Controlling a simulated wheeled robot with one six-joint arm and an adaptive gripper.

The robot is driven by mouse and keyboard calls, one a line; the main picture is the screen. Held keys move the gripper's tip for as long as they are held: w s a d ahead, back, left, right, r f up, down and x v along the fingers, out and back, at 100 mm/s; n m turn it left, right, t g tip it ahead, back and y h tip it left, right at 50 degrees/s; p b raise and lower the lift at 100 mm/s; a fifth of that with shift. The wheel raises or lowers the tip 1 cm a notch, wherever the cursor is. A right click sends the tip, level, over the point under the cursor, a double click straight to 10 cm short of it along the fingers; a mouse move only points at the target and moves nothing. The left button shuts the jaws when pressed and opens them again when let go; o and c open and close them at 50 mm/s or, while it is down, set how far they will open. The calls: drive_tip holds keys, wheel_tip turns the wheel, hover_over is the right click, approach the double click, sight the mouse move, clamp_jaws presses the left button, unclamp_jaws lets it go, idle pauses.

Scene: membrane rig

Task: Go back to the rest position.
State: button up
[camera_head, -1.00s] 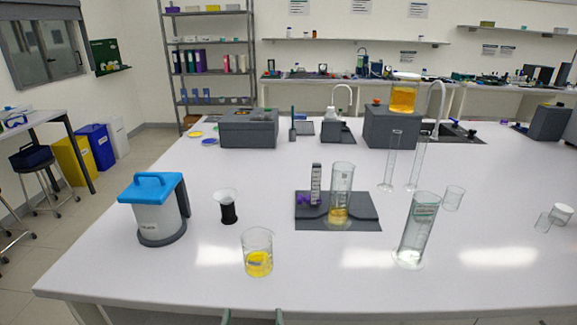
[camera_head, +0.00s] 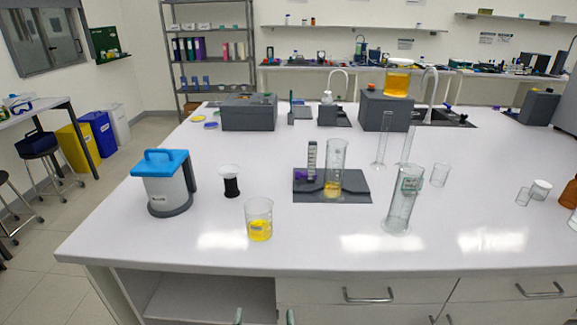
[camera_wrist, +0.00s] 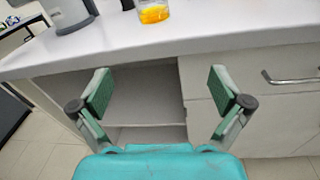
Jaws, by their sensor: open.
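My gripper (camera_wrist: 163,92) is open and empty in the wrist view. Its two padded fingers stand wide apart in front of the bench, below the top's front edge, with the open shelf space behind them. In the head view only the fingertips (camera_head: 264,316) show at the bottom edge. The nearest vessel is a glass beaker (camera_head: 259,221) with yellow liquid, standing near the front edge of the bench; its lower part shows in the wrist view (camera_wrist: 154,13). The gripper touches nothing that I can see.
The white bench (camera_head: 330,252) carries a blue-lidded jug (camera_head: 166,186), a grey stand (camera_head: 350,197) with a cylinder (camera_head: 335,165), and a tall clear cylinder (camera_head: 404,200). Drawers with handles (camera_head: 368,295) face me. Floor shows at the left.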

drive_tip(key=s+d+f+m+g+y, duration=0.1)
drive_tip(key=s+d+f+m, duration=0.5)
drive_tip(key=s+d+m, duration=0.15)
drive_tip(key=s+d+f+m+g+y, duration=0.1)
drive_tip(key=s+d+f+m+g, duration=0.1)
drive_tip(key=s+d+f+m, duration=0.55)
drive_tip(key=s+d+r+m+h, duration=0.1)
drive_tip(key=s+d+r+m, duration=0.2)
drive_tip(key=s+m, duration=0.3)
drive_tip(key=s+d+r+m+h, duration=0.1)
drive_tip(key=s+d+r+m, duration=0.1)
drive_tip(key=s+m, duration=0.5)
drive_tip(key=s+d+r+m+h, duration=0.1)
drive_tip(key=s+d+r+m, duration=0.2)
drive_tip(key=s+m, duration=0.3)
drive_tip(key=s+r, duration=0.1)
drive_tip(key=s, duration=0.2)
drive_tip(key=shift+d+m, duration=0.3)
drive_tip(key=shift+m, duration=0.1)
